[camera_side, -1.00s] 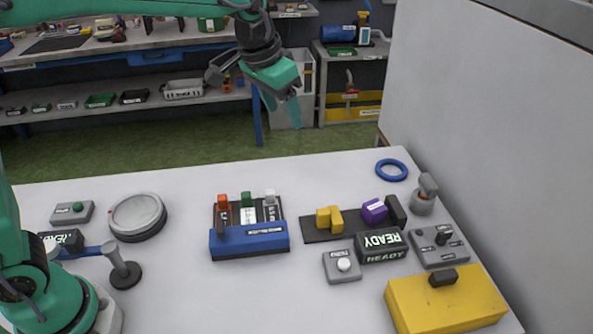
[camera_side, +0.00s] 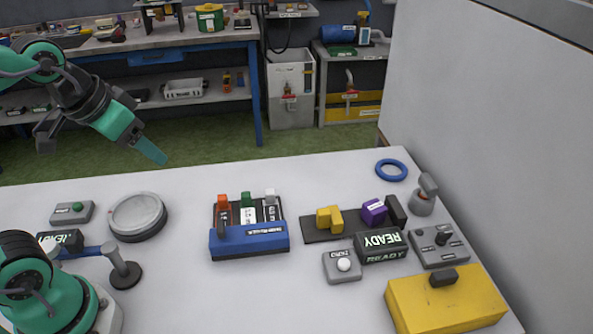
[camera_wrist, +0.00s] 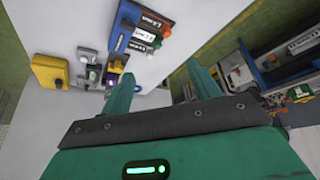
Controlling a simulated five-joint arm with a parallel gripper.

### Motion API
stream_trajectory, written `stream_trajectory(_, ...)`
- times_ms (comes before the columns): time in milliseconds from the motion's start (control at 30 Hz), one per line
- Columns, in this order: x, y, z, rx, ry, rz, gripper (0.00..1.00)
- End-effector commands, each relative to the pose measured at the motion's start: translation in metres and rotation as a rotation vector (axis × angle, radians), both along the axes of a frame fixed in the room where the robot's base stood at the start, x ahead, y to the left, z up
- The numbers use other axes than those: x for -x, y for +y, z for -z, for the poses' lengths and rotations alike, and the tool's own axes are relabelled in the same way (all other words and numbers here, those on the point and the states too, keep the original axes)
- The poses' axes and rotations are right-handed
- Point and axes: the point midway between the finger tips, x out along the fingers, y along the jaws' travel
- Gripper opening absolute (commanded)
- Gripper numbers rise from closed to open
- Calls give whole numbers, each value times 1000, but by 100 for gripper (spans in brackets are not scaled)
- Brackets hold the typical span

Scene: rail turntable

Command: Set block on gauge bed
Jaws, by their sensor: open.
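A purple block (camera_side: 374,211) sits at the right end of the dark gauge bed (camera_side: 320,234), beside a black upright piece (camera_side: 395,209). A stepped yellow piece (camera_side: 329,219) stands on the bed to its left, with a gap between them. The purple block also shows small in the wrist view (camera_wrist: 115,65). My gripper (camera_side: 154,152) is in the air behind the table's back edge, far left of the bed. In the wrist view my gripper (camera_wrist: 157,76) has its two fingers apart with nothing between them.
A READY display (camera_side: 381,246) and a button box (camera_side: 342,266) stand in front of the bed. A blue rack (camera_side: 249,241) with coloured pieces is left of it. A round grey turntable (camera_side: 137,216) lies further left. A yellow box (camera_side: 444,300) is front right, near the wall (camera_side: 490,130).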

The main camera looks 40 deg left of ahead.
Motion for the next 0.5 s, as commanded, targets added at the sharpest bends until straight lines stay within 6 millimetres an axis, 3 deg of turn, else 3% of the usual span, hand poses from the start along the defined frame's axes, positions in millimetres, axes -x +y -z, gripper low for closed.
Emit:
stream_trajectory(200,22,7,14,0,-21,-30,62)
stream_trajectory(500,25,8,17,0,-21,-33,62)
